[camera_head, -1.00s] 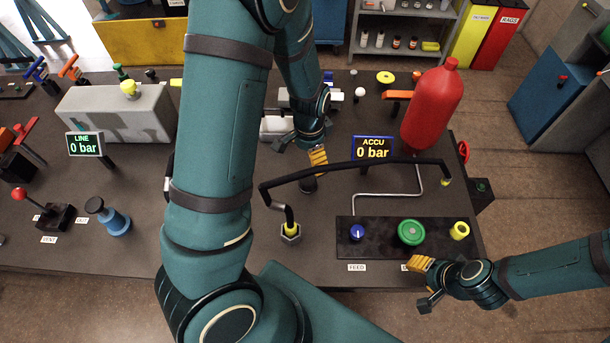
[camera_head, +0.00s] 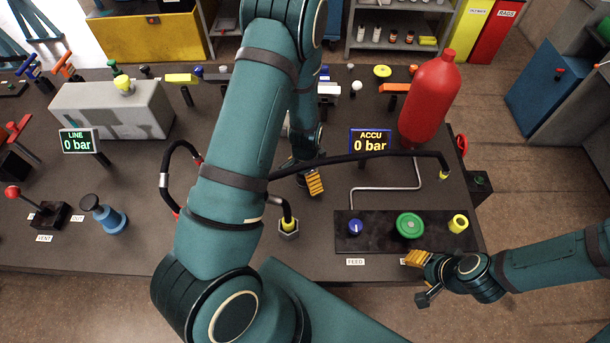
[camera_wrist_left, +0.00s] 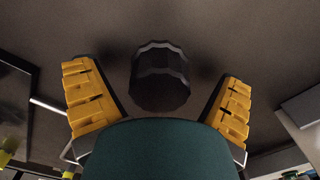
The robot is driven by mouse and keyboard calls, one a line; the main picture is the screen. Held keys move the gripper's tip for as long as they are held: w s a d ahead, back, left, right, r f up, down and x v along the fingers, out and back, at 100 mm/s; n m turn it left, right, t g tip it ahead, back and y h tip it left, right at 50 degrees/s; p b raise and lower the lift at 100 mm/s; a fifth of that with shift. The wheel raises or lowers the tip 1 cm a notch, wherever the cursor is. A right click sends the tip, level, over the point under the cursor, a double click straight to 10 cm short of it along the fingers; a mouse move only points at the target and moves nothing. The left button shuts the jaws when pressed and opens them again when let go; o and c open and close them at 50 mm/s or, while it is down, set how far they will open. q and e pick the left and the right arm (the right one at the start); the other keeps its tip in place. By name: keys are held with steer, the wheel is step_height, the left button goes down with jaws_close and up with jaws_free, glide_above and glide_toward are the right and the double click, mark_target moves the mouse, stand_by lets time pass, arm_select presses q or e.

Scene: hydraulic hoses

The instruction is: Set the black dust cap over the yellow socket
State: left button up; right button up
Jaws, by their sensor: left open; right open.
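The black dust cap (camera_wrist_left: 160,78) is a short dark ribbed cylinder in the left wrist view, between the spread yellow fingers of my left gripper (camera_wrist_left: 157,98). Neither finger visibly touches it. In the head view my left gripper (camera_head: 314,184) is low over the bench behind the black hose, and the cap is hidden there. A yellow hollow socket (camera_head: 458,223) stands uncovered at the right end of the black panel. Another yellow fitting (camera_head: 288,224) in a hex base has a hose end in it. My right gripper (camera_head: 416,258) is open and empty at the bench's front edge.
The black hose (camera_head: 380,156) arches across the bench to a yellow fitting at right. A red accumulator (camera_head: 430,100) and the ACCU display (camera_head: 371,142) stand behind. A grey block (camera_head: 110,112) stands left.

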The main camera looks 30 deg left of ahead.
arm_select(q)
steer(key=shift+f, duration=0.1)
steer(key=c, duration=0.9)
steer(key=shift+c, duration=0.2)
step_height(320, 180, up, 10)
steer(key=shift+r+p, duration=0.1)
steer(key=shift+p, duration=0.25)
arm_select(e)
steer(key=shift+r, duration=0.4)
arm_select(q)
steer(key=shift+s+d, duration=0.1)
arm_select(e)
steer(key=shift+s+d, duration=0.1)
